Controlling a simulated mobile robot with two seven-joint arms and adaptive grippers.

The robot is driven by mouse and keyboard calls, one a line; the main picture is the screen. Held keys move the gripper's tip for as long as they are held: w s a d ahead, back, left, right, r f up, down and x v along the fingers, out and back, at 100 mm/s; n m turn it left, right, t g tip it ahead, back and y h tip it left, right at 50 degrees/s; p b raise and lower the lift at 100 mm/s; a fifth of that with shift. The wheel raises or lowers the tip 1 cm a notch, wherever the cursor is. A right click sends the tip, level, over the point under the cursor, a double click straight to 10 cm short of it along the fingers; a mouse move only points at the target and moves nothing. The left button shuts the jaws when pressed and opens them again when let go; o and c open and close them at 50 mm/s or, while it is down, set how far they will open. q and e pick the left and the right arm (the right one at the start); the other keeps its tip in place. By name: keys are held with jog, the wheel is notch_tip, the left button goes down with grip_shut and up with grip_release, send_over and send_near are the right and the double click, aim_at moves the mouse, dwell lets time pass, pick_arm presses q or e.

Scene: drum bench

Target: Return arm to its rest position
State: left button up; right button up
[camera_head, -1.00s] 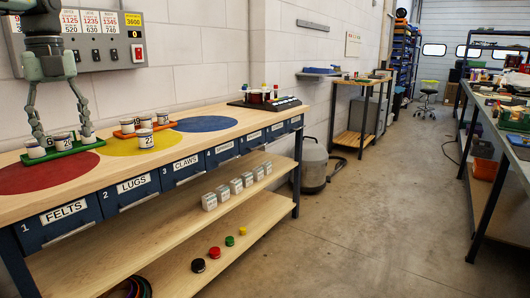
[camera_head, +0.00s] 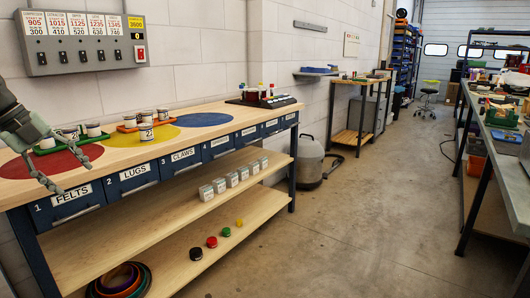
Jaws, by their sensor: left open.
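My left gripper (camera_head: 62,166) hangs at the left edge of the picture, over the front left part of the wooden bench (camera_head: 235,133). Its fingers are spread and empty, pointing down and to the right above the red circle (camera_head: 18,170). The green tray (camera_head: 63,146) with several white cups sits behind the gripper, partly hidden by it. An orange tray (camera_head: 126,129) with white cups stands farther along the bench. One white cup (camera_head: 146,134) stands in front of it on the yellow circle (camera_head: 170,133). My right gripper is not in view.
The blue circle (camera_head: 203,120) is bare. A dark rack (camera_head: 265,101) with bottles stands at the bench's far end. A grey switch panel (camera_head: 85,41) hangs on the wall above. Labelled drawers (camera_head: 78,203) line the bench front. The floor (camera_head: 330,230) to the right is clear.

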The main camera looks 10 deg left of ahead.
pick_arm(q)
jog(key=s+a+f+n+t+y, duration=0.1)
jog(key=a+f+n+t, duration=0.25)
jog(key=f, duration=0.75)
jog(key=s+a+f+n+t, duration=0.2)
jog(key=f+n+t, duration=0.25)
jog(key=f, duration=0.65)
jog(key=s+d+f+n+y, duration=0.1)
jog(key=s+f+n+y, duration=0.25)
jog(key=f, duration=0.45)
jog(key=s+d+f+n+y, duration=0.2)
jog(key=s+f+n, duration=0.2)
jog(key=f, duration=0.3)
jog(key=s+d+f+n+g, duration=0.2)
jog(key=s+d+f, duration=0.3)
jog(key=d, duration=0.4)
jog(key=s+d+f+n+g+h, duration=0.1)
jog(key=s+d+f+g, duration=0.3)
jog(key=d, duration=0.6)
jog(key=s+d+f+n+g, duration=0.3)
jog(key=s+d+f, duration=0.4)
jog(key=d, duration=0.3)
jog(key=shift+s+f+h, duration=0.15)
jog(key=shift+f+h, duration=0.2)
jog(key=shift+f, duration=0.25)
